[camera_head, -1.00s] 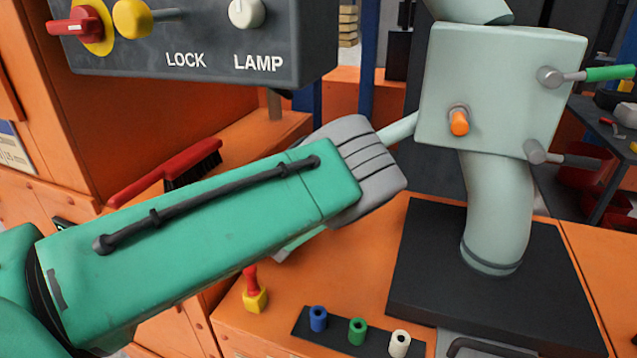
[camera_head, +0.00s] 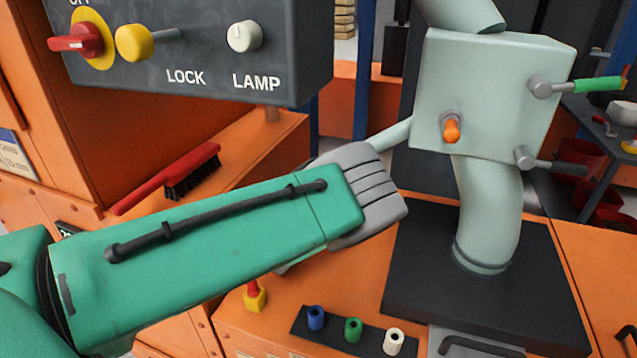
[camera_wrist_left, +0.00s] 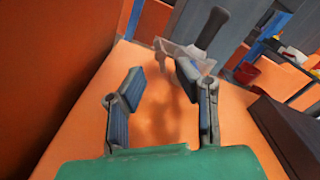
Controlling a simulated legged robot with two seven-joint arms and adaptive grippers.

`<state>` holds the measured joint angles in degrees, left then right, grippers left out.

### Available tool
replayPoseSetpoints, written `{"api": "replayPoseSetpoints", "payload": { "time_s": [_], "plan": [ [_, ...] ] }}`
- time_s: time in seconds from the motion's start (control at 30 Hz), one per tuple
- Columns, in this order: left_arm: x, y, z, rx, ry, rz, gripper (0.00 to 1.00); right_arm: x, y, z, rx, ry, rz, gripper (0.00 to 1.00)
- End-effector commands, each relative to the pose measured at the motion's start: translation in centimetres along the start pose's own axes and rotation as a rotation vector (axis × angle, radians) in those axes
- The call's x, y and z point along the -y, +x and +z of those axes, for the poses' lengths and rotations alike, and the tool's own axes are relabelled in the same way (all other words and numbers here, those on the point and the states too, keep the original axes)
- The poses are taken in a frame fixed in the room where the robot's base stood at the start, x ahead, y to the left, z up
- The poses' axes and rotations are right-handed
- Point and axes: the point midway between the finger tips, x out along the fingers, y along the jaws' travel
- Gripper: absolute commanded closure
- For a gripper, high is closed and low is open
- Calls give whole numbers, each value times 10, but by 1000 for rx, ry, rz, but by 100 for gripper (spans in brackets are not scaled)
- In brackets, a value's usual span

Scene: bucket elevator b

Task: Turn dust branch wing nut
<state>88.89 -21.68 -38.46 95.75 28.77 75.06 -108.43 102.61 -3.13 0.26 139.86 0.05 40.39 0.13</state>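A pale green box on a bent pipe (camera_head: 487,205) stands at the right in the head view. On its front face is a small orange knob (camera_head: 451,132) on a grey stub, which may be the wing nut. My left arm comes in from the left, its grey wrist end below and left of the box, apart from the knob. Its fingers are hidden there. In the left wrist view my left gripper (camera_wrist_left: 160,82) is open, with nothing held between its fingers. A pale piece with a dark handle (camera_wrist_left: 212,28) shows beyond the fingertips. My right gripper is not in view.
A dark LOCK and LAMP panel (camera_head: 210,82) hangs at upper left. A red brush (camera_head: 170,180) lies behind my left arm. Blue, green and white sockets (camera_head: 352,330) stand on a black strip in front. A green-handled rod (camera_head: 598,84) sticks out from the box's right side.

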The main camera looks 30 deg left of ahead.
Motion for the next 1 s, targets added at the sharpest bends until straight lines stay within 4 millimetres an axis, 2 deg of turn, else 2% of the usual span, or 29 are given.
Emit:
{"api": "replayPoseSetpoints", "payload": {
  "time_s": [0.2, 0.4, 0.73, 0.77, 0.8, 0.83, 1.0],
  "plan": [
    [-2, 36, -2, 3, -2, -2, 72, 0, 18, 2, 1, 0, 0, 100],
    [-2, 58, -2, 2, -1, -1, 72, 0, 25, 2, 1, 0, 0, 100],
    [-1, 64, 0, 1, 0, 0, 72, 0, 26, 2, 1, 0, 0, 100],
    [-1, 64, 0, 1, 0, 0, 76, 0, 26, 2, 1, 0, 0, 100],
    [-1, 64, 0, 1, 0, 0, 90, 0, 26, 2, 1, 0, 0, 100],
    [-1, 64, 0, 1, 0, 0, 100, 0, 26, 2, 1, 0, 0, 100],
    [-1, 64, 0, 1, 0, 1, 100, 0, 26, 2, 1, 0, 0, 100]
  ]
}}
